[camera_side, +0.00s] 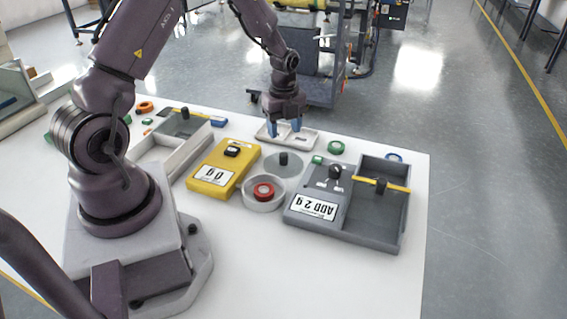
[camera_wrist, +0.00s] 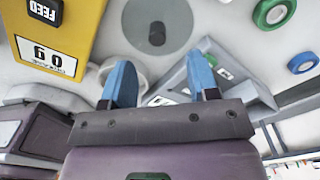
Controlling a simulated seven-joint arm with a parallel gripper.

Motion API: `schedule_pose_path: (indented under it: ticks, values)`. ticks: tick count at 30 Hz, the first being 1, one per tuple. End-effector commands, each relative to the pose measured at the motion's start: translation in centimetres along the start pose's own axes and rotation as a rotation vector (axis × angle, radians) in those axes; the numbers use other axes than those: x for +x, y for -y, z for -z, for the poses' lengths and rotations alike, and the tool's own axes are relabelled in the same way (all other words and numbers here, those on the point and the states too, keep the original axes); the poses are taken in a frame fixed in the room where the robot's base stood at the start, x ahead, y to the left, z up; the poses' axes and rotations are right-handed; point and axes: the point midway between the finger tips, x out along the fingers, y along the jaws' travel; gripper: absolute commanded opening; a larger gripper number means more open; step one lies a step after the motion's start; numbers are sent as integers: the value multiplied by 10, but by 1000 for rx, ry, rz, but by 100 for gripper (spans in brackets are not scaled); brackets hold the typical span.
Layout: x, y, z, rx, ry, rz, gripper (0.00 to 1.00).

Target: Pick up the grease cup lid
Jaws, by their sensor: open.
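The grease cup lid appears to be the round grey disc (camera_side: 270,160) with a dark upright knob (camera_side: 283,158), lying flat on the white table. My gripper (camera_side: 284,131) points down with blue fingers apart and empty. In the side view it is behind the lid, over a pale tray; it also shows in the wrist view (camera_wrist: 158,62). It does not touch the lid.
A yellow scale (camera_side: 207,188) reading 0 g stands left of the lid. A grey box (camera_side: 372,236) labelled ADD 2 g, with a yellow bar across it, stands right. The pale tray (camera_side: 306,144) lies behind. A green ring (camera_side: 336,147) and blue ring (camera_side: 394,157) lie back right.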

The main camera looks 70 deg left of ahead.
Motion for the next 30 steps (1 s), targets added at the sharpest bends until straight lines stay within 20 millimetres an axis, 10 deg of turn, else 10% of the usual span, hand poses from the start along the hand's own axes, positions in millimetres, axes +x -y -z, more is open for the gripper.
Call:
schedule_pose_path:
  ticks: [18,30]
  values:
    - [75,-6,9,0,0,-2,54]
    - [84,-5,9,-2,1,1,43]
